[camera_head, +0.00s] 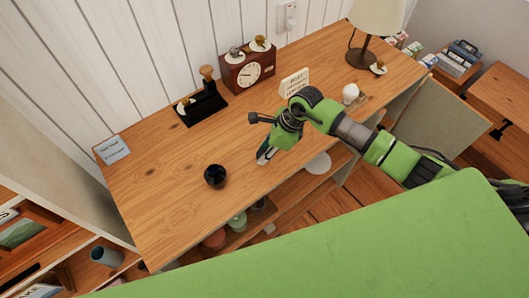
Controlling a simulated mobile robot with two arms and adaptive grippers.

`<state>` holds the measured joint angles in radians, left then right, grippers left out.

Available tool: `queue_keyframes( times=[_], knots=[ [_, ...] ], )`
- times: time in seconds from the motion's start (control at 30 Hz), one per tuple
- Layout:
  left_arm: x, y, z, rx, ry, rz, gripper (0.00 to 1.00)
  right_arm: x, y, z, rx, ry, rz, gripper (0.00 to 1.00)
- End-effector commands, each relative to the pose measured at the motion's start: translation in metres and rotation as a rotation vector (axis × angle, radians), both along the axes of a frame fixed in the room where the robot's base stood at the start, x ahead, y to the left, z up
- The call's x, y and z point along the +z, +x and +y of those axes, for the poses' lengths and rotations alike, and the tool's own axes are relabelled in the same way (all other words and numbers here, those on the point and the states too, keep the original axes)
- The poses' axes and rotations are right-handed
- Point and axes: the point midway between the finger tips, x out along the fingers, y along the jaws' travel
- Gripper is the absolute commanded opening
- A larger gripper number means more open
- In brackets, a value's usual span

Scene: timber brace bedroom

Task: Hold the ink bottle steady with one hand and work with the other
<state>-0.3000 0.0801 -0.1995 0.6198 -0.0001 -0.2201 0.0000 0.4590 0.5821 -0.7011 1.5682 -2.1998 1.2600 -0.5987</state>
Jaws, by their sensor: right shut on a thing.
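The ink bottle seems to be the small round, glossy dark vessel (215,174) that stands upright near the desk's front edge, left of centre. My right gripper (264,155) reaches in from the right and points down at the desk top, to the right of the dark vessel and apart from it. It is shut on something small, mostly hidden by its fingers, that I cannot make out. My left gripper is not in view, and nothing touches the dark vessel.
The wooden desk (150,190) is clear at left. A black stand with a wooden-handled piece (206,103), a red-brown clock (249,73), a small sign (294,82), a white jar (350,94) and a lamp (374,20) stand behind and to the right. A card (112,149) lies at left.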

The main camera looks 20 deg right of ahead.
Motion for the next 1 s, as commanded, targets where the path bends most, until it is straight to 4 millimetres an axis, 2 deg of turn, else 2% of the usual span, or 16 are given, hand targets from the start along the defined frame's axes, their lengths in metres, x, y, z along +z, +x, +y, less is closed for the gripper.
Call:
queue_keyframes(
  times=[0.13,0.2,0.5,0.8,1.0],
  knots=[
    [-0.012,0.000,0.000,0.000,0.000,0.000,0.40,0.013,0.002,-0.001,0.002,-0.002,-0.006,0.22],
    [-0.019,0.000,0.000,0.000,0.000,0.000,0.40,0.026,0.000,-0.002,0.002,-0.003,-0.007,0.22],
    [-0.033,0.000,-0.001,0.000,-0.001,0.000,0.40,0.082,-0.049,-0.012,0.003,-0.005,-0.005,0.22],
    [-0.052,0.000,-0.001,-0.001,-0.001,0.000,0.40,0.107,-0.106,-0.023,0.001,-0.005,-0.001,0.22],
    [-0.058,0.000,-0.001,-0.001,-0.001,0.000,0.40,0.119,-0.128,-0.027,0.000,-0.002,-0.002,0.22]
  ],
)
